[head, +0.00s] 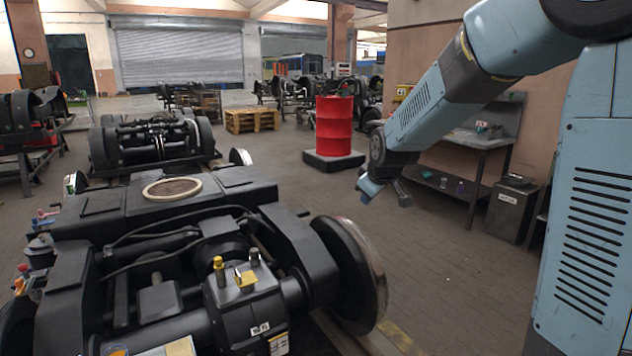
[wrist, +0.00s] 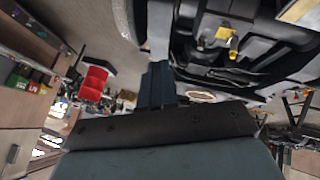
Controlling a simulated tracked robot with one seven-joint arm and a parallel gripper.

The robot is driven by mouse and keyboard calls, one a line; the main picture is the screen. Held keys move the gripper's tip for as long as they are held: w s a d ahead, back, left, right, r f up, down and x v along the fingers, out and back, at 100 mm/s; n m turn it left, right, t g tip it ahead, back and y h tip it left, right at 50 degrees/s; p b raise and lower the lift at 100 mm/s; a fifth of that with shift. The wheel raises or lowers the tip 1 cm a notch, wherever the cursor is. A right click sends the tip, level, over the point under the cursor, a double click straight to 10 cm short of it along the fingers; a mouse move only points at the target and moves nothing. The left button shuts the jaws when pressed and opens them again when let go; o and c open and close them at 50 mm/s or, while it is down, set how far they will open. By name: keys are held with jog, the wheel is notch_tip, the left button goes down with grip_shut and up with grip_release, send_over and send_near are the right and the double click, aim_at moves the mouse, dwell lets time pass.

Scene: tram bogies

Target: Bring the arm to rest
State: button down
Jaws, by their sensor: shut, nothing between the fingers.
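My blue-grey arm (head: 430,95) comes in from the upper right in the head view and slopes down to the left. My gripper (head: 369,190) hangs at its lower end, in the air to the right of the bogie and in front of the red drum. It is shut and holds nothing. In the wrist view a blue part of my gripper (wrist: 157,85) shows near the middle, with a dark edge of my arm across the bottom. The fingertips are too small to make out clearly.
A black tram bogie (head: 165,250) fills the lower left, its wheel (head: 350,275) nearest my arm. A red drum (head: 334,126) stands on a black base behind my gripper. A workbench (head: 465,142) and grey bin (head: 511,212) stand right. Open floor (head: 445,255) lies between.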

jog(key=s+d+r+m, duration=0.2)
jog(key=s+d+m, duration=0.1)
jog(key=s, duration=0.8)
jog(key=s+d+r+m+g+h, duration=0.1)
jog(key=s+d+r+m, duration=0.1)
jog(key=s, duration=0.9)
jog(key=s+d+r+m, duration=0.2)
jog(key=s+d+m, duration=0.2)
jog(key=s, duration=0.7)
jog(key=shift+s+d+r+g, duration=0.2)
jog(key=shift+d+r+g, duration=0.05)
jog(key=shift+d+g, duration=0.2)
jog(key=c, duration=1.8)
grip_release()
